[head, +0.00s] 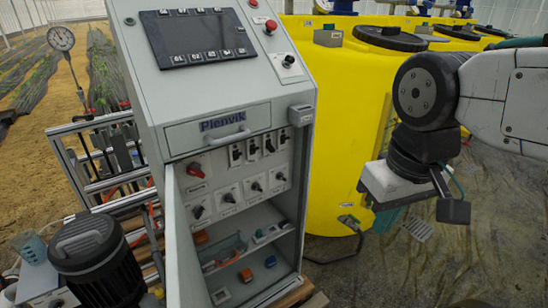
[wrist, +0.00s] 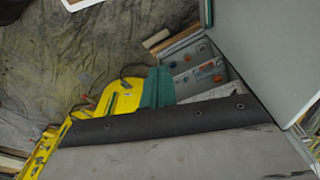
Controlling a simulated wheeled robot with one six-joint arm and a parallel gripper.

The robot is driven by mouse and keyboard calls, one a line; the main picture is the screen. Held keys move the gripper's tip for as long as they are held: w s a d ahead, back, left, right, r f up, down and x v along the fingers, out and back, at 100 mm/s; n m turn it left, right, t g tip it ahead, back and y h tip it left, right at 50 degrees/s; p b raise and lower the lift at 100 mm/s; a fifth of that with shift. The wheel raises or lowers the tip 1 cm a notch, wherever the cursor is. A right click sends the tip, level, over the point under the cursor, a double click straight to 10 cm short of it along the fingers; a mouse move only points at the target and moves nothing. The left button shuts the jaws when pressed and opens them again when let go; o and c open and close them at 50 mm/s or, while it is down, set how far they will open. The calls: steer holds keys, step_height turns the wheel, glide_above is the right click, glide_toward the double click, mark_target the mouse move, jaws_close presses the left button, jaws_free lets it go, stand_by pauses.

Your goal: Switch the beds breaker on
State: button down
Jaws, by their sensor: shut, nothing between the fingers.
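The open grey control cabinet (head: 230,195) stands at centre in the head view. Inside it, a top row of black toggle-type switches (head: 253,149) sits above rows of rotary knobs (head: 228,195). Their labels are too small to read, so I cannot tell which is the beds breaker. A red rotary knob (head: 195,169) sits at upper left of the panel. My gripper (head: 388,219) hangs to the right of the cabinet, in front of the yellow tank, shut and empty, apart from the switches. In the wrist view, the cabinet interior (wrist: 190,68) shows small and partly covered.
The cabinet door (head: 180,240) stands open on the left side. A drawer with a handle (head: 220,138) sits above the switches. The yellow tank (head: 345,120) stands behind right. A dark motor (head: 95,260) stands front left. Floor at right is mostly clear.

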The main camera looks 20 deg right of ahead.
steer(key=w+a+f+m+g+y, duration=0.1)
steer(key=w+a+m+g+y, duration=0.4)
steer(key=a+y, duration=0.6)
steer(key=w+a+f+m+t+y, duration=0.15)
steer(key=w+m+t+y, duration=0.3)
steer(key=w, duration=0.55)
steer(key=w+a+m+t+y, duration=0.35)
steer(key=w+m, duration=0.25)
steer(key=w, duration=0.4)
steer(key=w+d+f+m+t+h, duration=1.2)
steer(key=w+d+f+m+t, duration=0.1)
steer(key=d+f+m, duration=0.3)
steer(key=shift+w+d+f+m+t+h, duration=0.25)
steer(key=shift+w+f+m+t+h, duration=0.25)
steer(key=shift+t, duration=0.4)
